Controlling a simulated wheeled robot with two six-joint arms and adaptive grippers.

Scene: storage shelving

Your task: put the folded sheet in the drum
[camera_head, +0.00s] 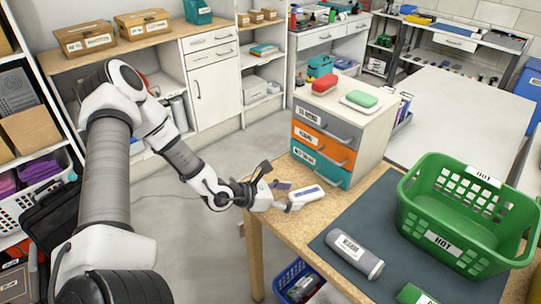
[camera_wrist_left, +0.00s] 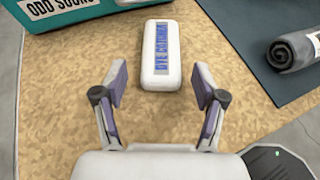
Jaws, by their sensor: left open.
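A white, rounded, flat block with a blue-lettered label (camera_head: 307,195) lies on the wooden tabletop; it seems to be the folded sheet. It also shows in the left wrist view (camera_wrist_left: 161,50), just ahead of my fingers. My left gripper (camera_head: 279,190) is open and empty, low over the tabletop beside the block's near end. In the left wrist view my fingers (camera_wrist_left: 160,80) stand apart on either side of the block's line, touching nothing that I can see. I can make out no drum in either view. My right gripper is not in view.
A drawer unit (camera_head: 338,133) with grey, orange and teal fronts stands just behind the block. A dark mat (camera_head: 340,215) to the right bears a grey roll (camera_head: 354,254) and a green basket (camera_head: 468,215). A blue crate (camera_head: 290,275) sits below the table edge.

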